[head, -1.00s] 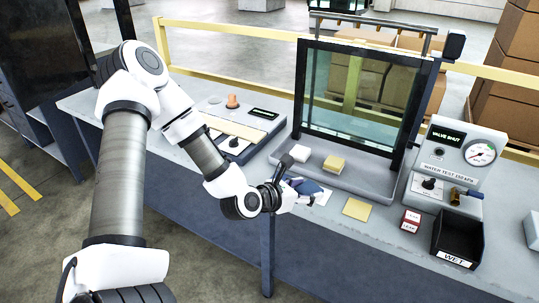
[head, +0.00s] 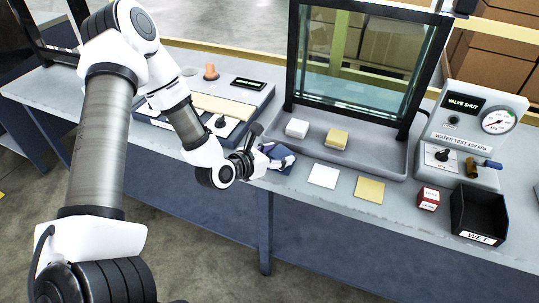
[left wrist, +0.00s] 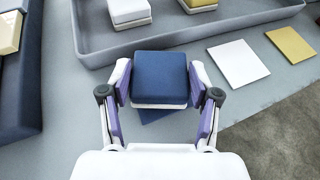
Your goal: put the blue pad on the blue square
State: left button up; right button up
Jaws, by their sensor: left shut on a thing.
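The blue pad (left wrist: 160,76), dark blue on top with a pale lower layer, sits between the two fingers of my left gripper (left wrist: 160,84) in the left wrist view. The gripper is shut on it from both sides. Part of a flat blue square (left wrist: 157,116) shows on the bench below the pad's near edge; the pad hides the rest. I cannot tell whether the pad touches it. In the head view the left gripper (head: 270,155) and the blue pad (head: 284,155) are at the bench's front, left of the white square. My right gripper is not in view.
A white square (head: 323,176) and a yellow square (head: 369,190) lie to the right. Behind, a grey tray (head: 378,160) holds a white pad (head: 297,128) and a yellow pad (head: 336,138) below a glass panel. A black WET bin (head: 480,211) stands at right.

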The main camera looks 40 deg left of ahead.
pick_arm(q)
jog(key=shift+w+f, duration=0.1)
jog(key=shift+f, duration=0.3)
jog(key=shift+d+r, duration=0.2)
jog(key=shift+a+f, duration=0.1)
jog(key=shift+f, duration=0.15)
jog(key=o, duration=1.2)
jog(key=shift+r, duration=0.1)
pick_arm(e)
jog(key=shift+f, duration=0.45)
pick_arm(q)
jog(key=shift+r, duration=0.1)
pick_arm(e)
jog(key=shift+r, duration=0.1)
